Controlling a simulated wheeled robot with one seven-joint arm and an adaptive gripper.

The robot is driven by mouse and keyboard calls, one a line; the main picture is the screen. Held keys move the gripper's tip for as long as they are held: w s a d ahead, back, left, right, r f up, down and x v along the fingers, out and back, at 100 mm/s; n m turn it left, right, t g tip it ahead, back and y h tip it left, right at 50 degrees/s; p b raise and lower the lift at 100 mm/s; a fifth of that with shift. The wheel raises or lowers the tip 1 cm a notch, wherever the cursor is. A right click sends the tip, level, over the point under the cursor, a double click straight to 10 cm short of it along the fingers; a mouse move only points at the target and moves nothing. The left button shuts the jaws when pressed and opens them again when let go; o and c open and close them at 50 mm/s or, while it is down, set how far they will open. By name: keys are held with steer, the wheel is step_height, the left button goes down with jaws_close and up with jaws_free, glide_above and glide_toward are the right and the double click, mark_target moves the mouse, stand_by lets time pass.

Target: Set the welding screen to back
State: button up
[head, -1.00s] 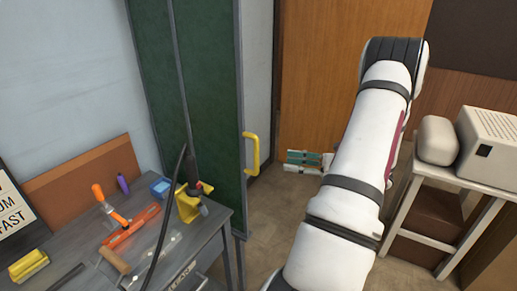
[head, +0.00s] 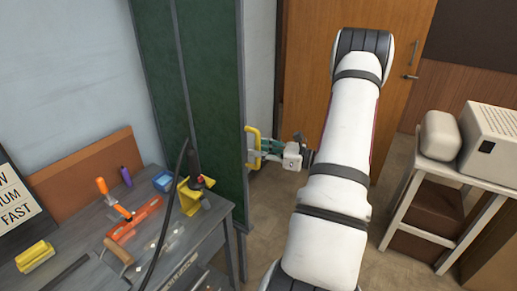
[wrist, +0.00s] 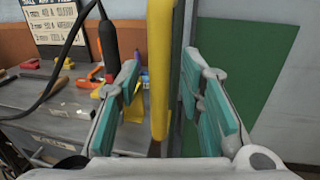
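The welding screen (head: 210,80) is a dark green panel in a grey frame, standing behind the bench in the head view. Its green surface also shows at the right of the wrist view (wrist: 250,55). A yellow upright handle (head: 248,150) is on the screen's right edge. In the wrist view the handle (wrist: 159,65) stands between the teal fingers of my gripper (wrist: 165,92). The fingers are open, one on each side of the handle, with visible gaps to both. My gripper (head: 268,146) reaches the handle from the right in the head view.
A grey workbench (head: 215,232) with several tools and a black cable stands left of the screen. A wooden door (head: 400,60) is behind my arm. A small table (head: 425,235) with a beige box (head: 490,140) stands at the right. Bare floor lies between.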

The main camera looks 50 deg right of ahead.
mark_target(192, 127)
steer(key=shift+w+a, duration=0.1)
steer(key=shift+w, duration=0.3)
steer(key=shift+c, duration=0.6)
jaws_close()
steer(key=d+b+x, duration=0.1)
steer(key=b+x, duration=0.1)
steer(key=x, duration=0.6)
steer(key=w+d+b+x, duration=0.1)
steer(key=d+b+x, duration=0.1)
steer(key=x, duration=0.5)
steer(key=d+b+x, duration=0.1)
steer(key=b+x, duration=0.3)
steer(key=x, duration=0.4)
steer(key=shift+w+d+f, duration=0.25)
steer(key=shift+w, duration=0.25)
steer(key=shift+w+a+r+b, duration=0.15)
steer(key=shift+w+b, duration=0.15)
steer(key=shift+w, duration=0.25)
